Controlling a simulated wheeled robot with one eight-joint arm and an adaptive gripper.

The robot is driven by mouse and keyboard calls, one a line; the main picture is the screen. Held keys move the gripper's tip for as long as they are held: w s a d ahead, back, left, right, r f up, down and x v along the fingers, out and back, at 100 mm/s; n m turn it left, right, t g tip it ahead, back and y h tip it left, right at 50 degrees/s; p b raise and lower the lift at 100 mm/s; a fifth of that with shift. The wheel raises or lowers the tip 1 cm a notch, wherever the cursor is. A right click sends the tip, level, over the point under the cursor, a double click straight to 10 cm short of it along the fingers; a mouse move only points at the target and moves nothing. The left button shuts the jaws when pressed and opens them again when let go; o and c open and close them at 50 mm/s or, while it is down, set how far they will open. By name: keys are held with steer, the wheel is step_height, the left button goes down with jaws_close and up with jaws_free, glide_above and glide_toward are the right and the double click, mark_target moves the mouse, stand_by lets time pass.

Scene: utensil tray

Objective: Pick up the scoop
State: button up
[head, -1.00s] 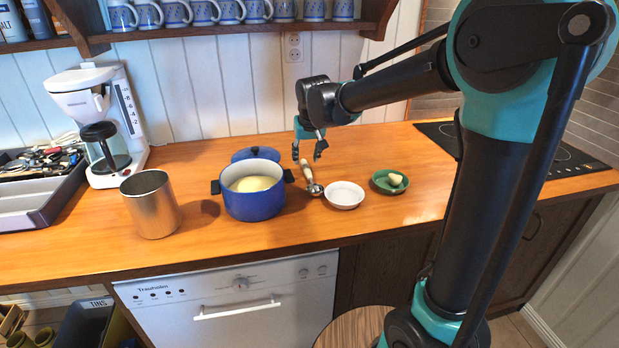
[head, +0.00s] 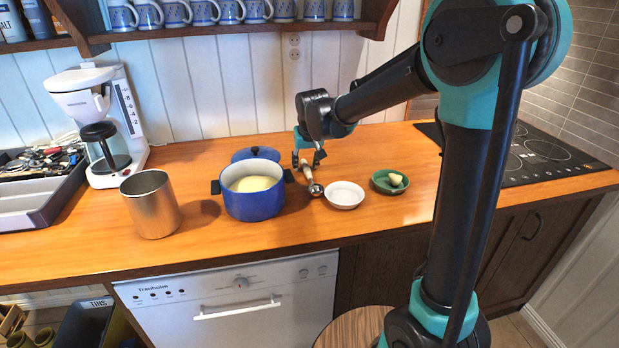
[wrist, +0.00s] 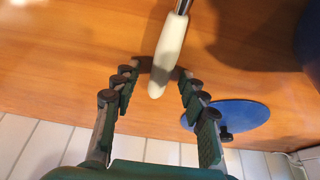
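The scoop has a metal bowl (head: 316,190) and a pale handle. It lies on the wooden counter between the blue pot and the white dish. In the wrist view, its cream handle (wrist: 170,48) points down into the gap between my fingers, with bare space on both sides. My gripper (head: 308,162) is open and low over the handle end of the scoop. In the wrist view, my gripper (wrist: 158,76) shows both fingers apart and nothing held. The scoop's bowl lies outside the wrist view.
The blue pot (head: 254,204) stands just left of the scoop, its blue lid (head: 255,153) behind. The lid also shows in the wrist view (wrist: 240,113). A white dish (head: 344,195) and a green dish (head: 381,188) are to the right. A metal canister (head: 151,205) stands farther left.

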jaws_close()
stand_by(0.3)
